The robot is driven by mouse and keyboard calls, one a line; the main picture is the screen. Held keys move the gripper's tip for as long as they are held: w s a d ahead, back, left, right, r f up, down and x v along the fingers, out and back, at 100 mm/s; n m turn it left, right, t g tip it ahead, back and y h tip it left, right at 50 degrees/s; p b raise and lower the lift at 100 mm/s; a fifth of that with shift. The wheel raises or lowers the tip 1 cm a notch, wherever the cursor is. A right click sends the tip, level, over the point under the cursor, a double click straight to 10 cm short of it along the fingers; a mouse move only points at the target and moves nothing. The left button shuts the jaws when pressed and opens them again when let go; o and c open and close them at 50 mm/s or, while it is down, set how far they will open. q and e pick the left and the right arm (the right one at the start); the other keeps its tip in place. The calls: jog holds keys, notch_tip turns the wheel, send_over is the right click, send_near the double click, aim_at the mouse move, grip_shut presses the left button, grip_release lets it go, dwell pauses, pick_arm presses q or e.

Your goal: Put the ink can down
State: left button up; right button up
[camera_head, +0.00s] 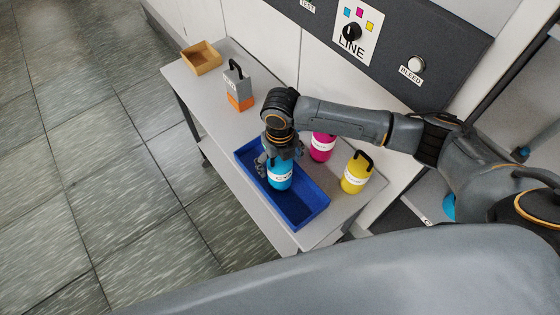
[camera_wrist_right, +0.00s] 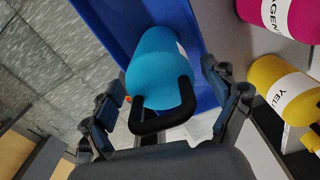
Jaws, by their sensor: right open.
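The cyan ink can (camera_head: 279,177) stands in the blue tray (camera_head: 306,219) on the grey table. In the right wrist view the cyan can (camera_wrist_right: 155,65) shows its black handle toward me. My right gripper (camera_head: 272,160) is just above and around the top of the can. In the wrist view its fingers (camera_wrist_right: 165,105) are spread apart on either side of the black handle, with gaps between them and it. The can's base is partly hidden by the tray wall. My left gripper is not in view.
A magenta can (camera_head: 321,148) and a yellow can (camera_head: 355,175) stand beside the tray on the right. A grey and orange block with a handle (camera_head: 238,88) and a wooden box (camera_head: 201,57) are farther back on the table. A control panel (camera_head: 400,50) is on the wall behind.

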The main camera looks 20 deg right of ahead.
notch_tip(320, 180, up, 10)
jog(key=p, duration=0.9)
jog(key=shift+r, duration=1.1)
